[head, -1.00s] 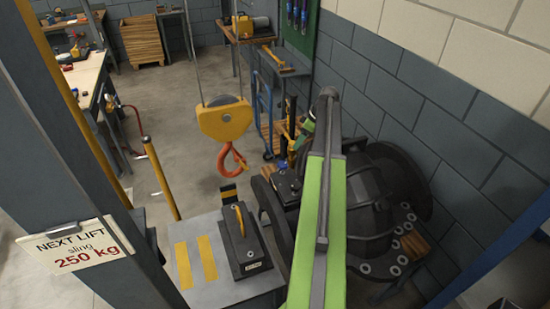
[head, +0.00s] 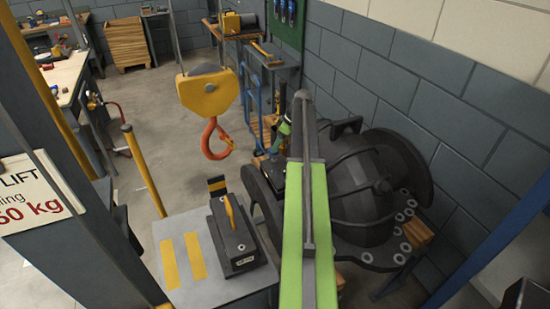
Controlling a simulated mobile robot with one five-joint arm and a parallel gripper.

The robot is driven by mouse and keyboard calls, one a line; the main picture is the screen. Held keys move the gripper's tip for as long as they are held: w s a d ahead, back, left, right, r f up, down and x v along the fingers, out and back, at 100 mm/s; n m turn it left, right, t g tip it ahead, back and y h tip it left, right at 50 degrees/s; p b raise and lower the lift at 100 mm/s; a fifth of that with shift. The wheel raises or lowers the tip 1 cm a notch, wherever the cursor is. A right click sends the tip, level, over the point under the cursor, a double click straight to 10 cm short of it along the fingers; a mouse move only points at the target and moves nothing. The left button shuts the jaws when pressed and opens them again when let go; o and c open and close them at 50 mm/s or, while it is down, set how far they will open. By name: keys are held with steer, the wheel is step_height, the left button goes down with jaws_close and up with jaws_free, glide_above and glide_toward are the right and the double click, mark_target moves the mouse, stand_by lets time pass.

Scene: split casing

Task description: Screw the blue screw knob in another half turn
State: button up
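I cannot make out the blue screw knob in the head view. A large dark round casing (head: 385,165) with a bolt-holed flange stands right of centre, by the wall. My green arm rises in front of it and hides part of its left side. A small green part of my arm shows beyond the arm's top, angled down to the left. My gripper is not clear there: it lies among small dark shapes left of the casing, and its fingers cannot be told apart.
A yellow crane block with an orange hook (head: 217,140) hangs left of my arm. A black box with a yellow handle (head: 232,235) sits on a grey plate (head: 205,288). A grey post with a load sign (head: 35,192) stands left. Open floor lies beyond.

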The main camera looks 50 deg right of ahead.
steer(key=b+x, duration=0.1)
steer(key=x, duration=0.2)
steer(key=shift+w+f+b, duration=0.1)
steer(key=shift+f+b, duration=0.15)
steer(key=shift+b, duration=0.15)
steer(key=shift+r, duration=0.1)
steer(key=c, duration=1.4)
steer(key=shift+a+m, duration=0.1)
steer(key=shift+m, duration=0.2)
